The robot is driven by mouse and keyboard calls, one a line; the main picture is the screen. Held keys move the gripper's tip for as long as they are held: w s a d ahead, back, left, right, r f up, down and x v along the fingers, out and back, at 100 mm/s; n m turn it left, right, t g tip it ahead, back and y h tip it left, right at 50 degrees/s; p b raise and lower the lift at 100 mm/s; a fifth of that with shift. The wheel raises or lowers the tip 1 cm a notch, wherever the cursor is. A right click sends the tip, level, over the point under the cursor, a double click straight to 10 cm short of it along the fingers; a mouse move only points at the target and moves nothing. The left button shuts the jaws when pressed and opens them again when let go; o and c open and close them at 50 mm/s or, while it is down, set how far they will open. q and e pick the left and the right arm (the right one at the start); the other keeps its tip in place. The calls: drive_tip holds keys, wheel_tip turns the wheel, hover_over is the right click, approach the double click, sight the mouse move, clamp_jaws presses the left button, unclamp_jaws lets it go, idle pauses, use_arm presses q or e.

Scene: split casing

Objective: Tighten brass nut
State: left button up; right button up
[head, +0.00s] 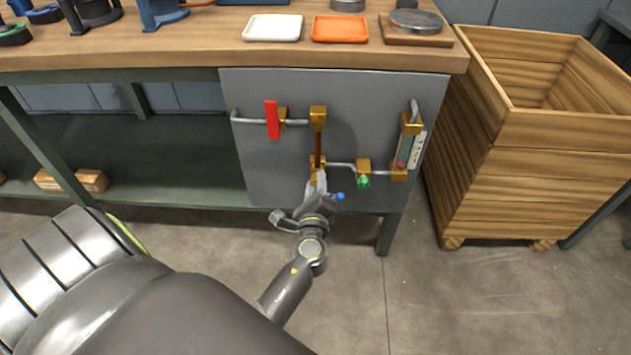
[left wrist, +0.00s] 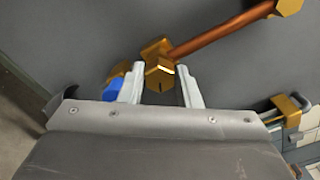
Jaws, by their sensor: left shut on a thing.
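The brass nut (left wrist: 159,76) sits at the lower end of a copper pipe (left wrist: 220,37) on the grey panel. My left gripper (left wrist: 161,82) is shut on this nut, with one pale finger on each side of it. In the head view my left gripper (head: 318,180) reaches up to the lower end of the upright copper pipe (head: 318,146). The fingers and wrist partly hide the nut there. My right gripper is in neither view.
The grey panel (head: 215,140) carries a red lever (head: 272,120), a green knob (head: 364,182), a blue handle (head: 338,196) and a gauge tube (head: 404,150). A wooden crate (head: 540,130) stands at the right. The workbench top (head: 200,40) overhangs the panel.

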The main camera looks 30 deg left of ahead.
use_arm(q)
drive_tip(key=m+p, duration=0.5)
drive_tip(key=m, duration=0.6)
drive_tip(key=shift+d, duration=0.1)
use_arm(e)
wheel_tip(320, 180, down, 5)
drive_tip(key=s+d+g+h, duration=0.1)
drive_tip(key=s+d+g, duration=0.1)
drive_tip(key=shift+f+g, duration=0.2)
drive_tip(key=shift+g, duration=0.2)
use_arm(q)
drive_tip(key=shift+m, duration=0.3)
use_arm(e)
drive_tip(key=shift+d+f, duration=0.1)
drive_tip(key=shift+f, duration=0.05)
use_arm(q)
drive_tip(key=o, duration=1)
drive_tip(key=shift+c, duration=0.2)
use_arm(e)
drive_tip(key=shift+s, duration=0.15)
